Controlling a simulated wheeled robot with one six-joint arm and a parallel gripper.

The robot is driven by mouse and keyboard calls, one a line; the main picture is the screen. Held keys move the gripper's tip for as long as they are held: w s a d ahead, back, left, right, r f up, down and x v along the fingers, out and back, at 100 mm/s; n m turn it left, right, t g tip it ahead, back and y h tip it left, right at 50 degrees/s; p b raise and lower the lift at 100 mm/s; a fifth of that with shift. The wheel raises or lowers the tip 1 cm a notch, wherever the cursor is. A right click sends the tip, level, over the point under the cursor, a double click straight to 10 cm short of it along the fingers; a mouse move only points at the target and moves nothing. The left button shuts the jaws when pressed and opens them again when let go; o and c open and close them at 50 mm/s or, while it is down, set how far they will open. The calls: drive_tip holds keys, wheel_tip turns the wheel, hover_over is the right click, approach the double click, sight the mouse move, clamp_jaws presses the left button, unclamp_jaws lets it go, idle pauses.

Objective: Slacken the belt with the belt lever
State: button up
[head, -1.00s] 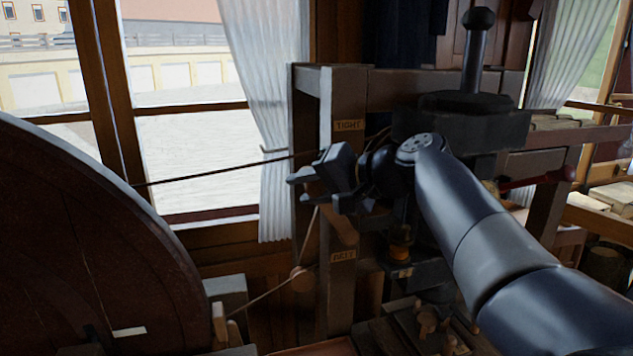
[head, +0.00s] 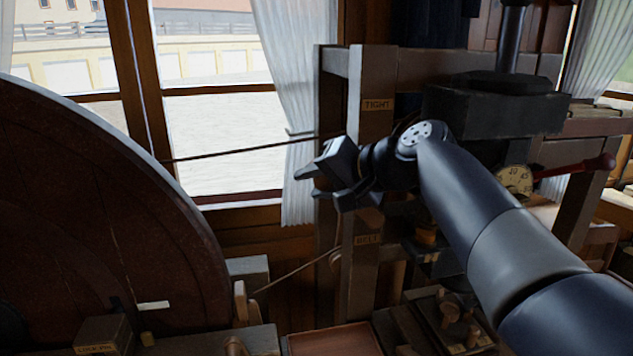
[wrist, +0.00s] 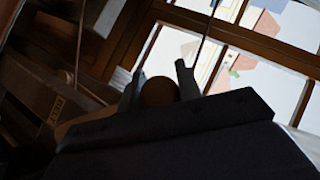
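My gripper (head: 318,182) is in front of the post (head: 362,170) with the "TIGHT" label above and the "BELT" label (head: 368,239) below. In the wrist view, a round brown wooden knob (wrist: 160,92), which looks like the end of the belt lever, lies between the two fingers of my gripper (wrist: 160,80). The fingers stand apart on either side of it; I cannot tell whether they touch it. In the head view my gripper and arm hide most of the lever. The thin dark belt (head: 240,150) runs straight from the big wheel to the post.
The large dark wheel (head: 100,220) fills the left. A heavy block (head: 495,115), a round dial (head: 514,180) and a red-handled lever (head: 585,169) are at the right. Small wooden parts (head: 455,315) lie below my arm. Free air lies before the window.

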drive_tip(key=o, duration=0.4)
drive_tip(key=shift+f, duration=0.15)
drive_tip(key=b+v, duration=0.2)
drive_tip(key=v, duration=0.9)
drive_tip(key=shift+w, duration=0.1)
drive_tip(key=shift+a, duration=0.1)
drive_tip(key=p+x, duration=0.2)
drive_tip(key=x, duration=0.8)
drive_tip(key=shift+w+a+f, duration=0.1)
drive_tip(key=shift+w+a, duration=0.05)
drive_tip(key=shift+a, duration=0.1)
drive_tip(key=shift+w+d+r+p, duration=0.1)
drive_tip(key=shift+d+r+p, duration=0.1)
drive_tip(key=shift+r+p, duration=0.1)
drive_tip(key=shift+f, duration=0.15)
